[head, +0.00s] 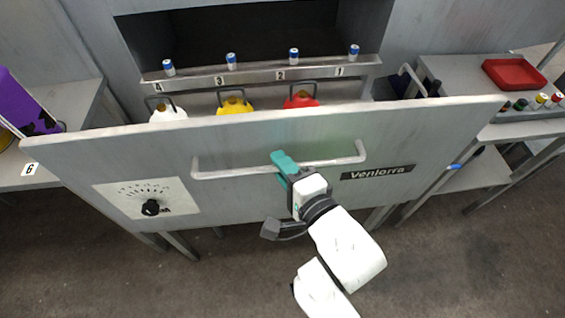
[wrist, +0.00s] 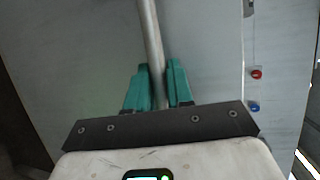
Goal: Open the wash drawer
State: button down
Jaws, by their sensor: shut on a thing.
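The wash drawer (head: 110,152) has a broad grey front panel with a dial at its left and a "Venlorra" label at its right. The panel stands out from the cabinet, and jugs show behind its top edge. A long metal bar handle (head: 230,172) runs across the panel. In the wrist view the handle (wrist: 150,35) passes between the two fingers of my gripper (wrist: 159,88). The drawer's floor is hidden by the panel.
White (head: 168,114), yellow (head: 235,107) and red (head: 300,100) jugs stand behind the panel. Several small blue-capped vials sit on the ledge (head: 260,72) above. A right-hand bench holds a red tray (head: 514,74). A purple container (head: 22,105) stands at left. Floor is clear in front.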

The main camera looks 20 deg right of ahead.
jog(key=c, duration=1.1)
grip_release()
jog(key=s+r+b, duration=0.1)
jog(key=s+r, duration=0.1)
jog(key=s, duration=0.8)
jog(key=shift+s+d, duration=0.3)
jog(key=shift+d, duration=0.15)
jog(key=s+d+f+n+g, duration=0.5)
jog(key=d+f+n+g, duration=0.1)
jog(key=f, duration=0.4)
jog(key=s+d+f+n+g+h, duration=0.1)
jog(key=s+d+f+n+g, duration=0.5)
jog(key=f+n+g, duration=0.3)
jog(key=shift+f+n+h, duration=0.3)
jog(key=shift+f+n, duration=0.65)
jog(key=shift+n, duration=0.25)
